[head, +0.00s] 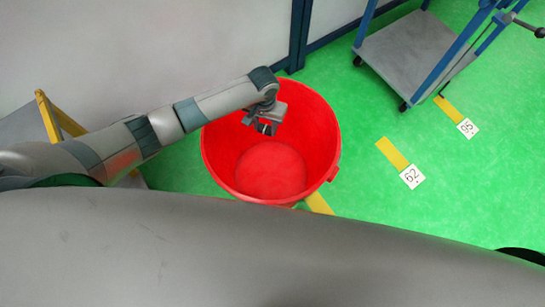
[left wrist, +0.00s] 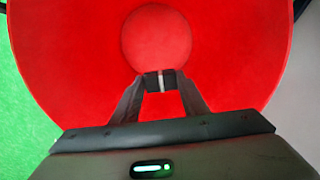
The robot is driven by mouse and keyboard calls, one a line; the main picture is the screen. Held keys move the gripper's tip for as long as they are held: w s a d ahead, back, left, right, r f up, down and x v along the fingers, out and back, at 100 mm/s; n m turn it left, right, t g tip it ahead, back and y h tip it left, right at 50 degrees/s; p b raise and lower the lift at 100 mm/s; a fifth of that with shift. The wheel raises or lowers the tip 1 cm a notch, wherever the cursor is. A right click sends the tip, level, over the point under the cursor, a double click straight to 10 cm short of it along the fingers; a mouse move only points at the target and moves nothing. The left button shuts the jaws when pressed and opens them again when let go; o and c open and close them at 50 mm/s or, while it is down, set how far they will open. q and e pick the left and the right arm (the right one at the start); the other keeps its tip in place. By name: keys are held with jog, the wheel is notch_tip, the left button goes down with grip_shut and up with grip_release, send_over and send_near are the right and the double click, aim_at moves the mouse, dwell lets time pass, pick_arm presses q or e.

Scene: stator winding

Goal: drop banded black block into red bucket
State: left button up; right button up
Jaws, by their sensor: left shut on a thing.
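The red bucket (head: 270,170) stands open on the green floor in the head view, and its inside (left wrist: 90,60) fills most of the left wrist view. My left gripper (head: 265,125) is over the bucket's opening, towards its back rim. In the left wrist view my left gripper (left wrist: 160,84) is shut on the banded black block (left wrist: 152,82), which has a pale band across it. The block (head: 266,129) shows small and dark below the gripper in the head view. The bucket's round bottom is bare where it shows. My right gripper is not in view.
A grey cart (head: 410,52) with blue posts stands at the upper right. Yellow floor strips with number cards (head: 412,176) lie right of the bucket. A pale wall (head: 140,50) is behind the bucket, and a yellow frame (head: 48,115) stands at the left.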

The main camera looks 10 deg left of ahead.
pick_arm(q)
jog(key=o, duration=1.1)
jog(key=shift+r, duration=0.1)
jog(key=shift+r+p, duration=0.5)
jog(key=shift+r, duration=8.1)
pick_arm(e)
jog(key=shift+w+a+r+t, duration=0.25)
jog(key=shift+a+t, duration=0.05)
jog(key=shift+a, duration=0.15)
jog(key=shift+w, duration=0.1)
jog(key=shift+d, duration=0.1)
